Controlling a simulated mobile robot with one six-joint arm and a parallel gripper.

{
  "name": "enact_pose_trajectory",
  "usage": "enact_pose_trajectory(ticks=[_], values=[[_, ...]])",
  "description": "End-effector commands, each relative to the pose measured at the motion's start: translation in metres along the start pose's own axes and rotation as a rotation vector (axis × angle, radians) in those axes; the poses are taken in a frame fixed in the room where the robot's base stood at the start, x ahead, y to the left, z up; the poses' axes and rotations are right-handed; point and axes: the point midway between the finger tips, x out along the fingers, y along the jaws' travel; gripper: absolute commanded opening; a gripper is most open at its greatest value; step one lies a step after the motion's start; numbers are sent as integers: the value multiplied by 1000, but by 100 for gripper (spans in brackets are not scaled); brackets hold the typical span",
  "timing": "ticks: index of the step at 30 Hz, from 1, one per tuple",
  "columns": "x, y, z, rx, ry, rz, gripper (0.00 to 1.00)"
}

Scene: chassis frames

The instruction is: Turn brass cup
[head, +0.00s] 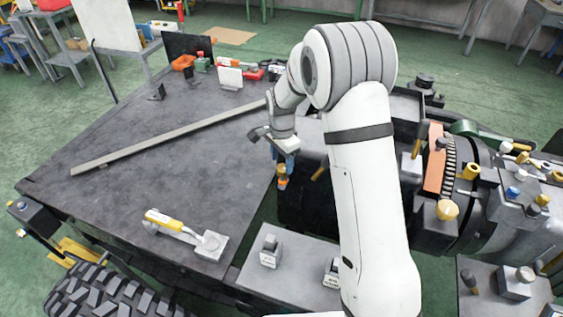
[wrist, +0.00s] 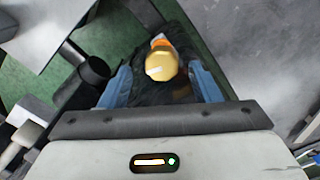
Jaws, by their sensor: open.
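A rounded brass cup (wrist: 162,65) with an orange band beyond it shows between my fingers in the wrist view. In the head view this small brass and orange piece (head: 282,173) is just below my gripper, at the table's right edge beside the dark machine block. My gripper (head: 287,160) points down over it. In the wrist view, the two blue fingers of my gripper (wrist: 163,82) stand apart on either side of the cup, with a gap visible on each side. The cup's underside is hidden.
A dark table (head: 170,165) carries a long grey bar (head: 165,138) and a yellow-and-white tool (head: 165,220). The machine with brass knobs (head: 447,210) stands right. A dark cylindrical part (wrist: 93,70) is close to the left finger. Green floor lies around.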

Motion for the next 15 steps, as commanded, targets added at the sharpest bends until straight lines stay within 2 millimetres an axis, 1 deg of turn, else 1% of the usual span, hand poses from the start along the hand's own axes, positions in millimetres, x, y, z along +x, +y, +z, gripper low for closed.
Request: enact_pose_trajectory(ticks=[1,3,6,9,15], values=[[-16,-2,-1,1,3,-7,59],[-28,-2,-1,2,4,-8,59],[-40,-1,-1,1,2,-5,59],[-45,-1,0,1,2,-3,59],[-45,-1,0,0,1,-2,59]])
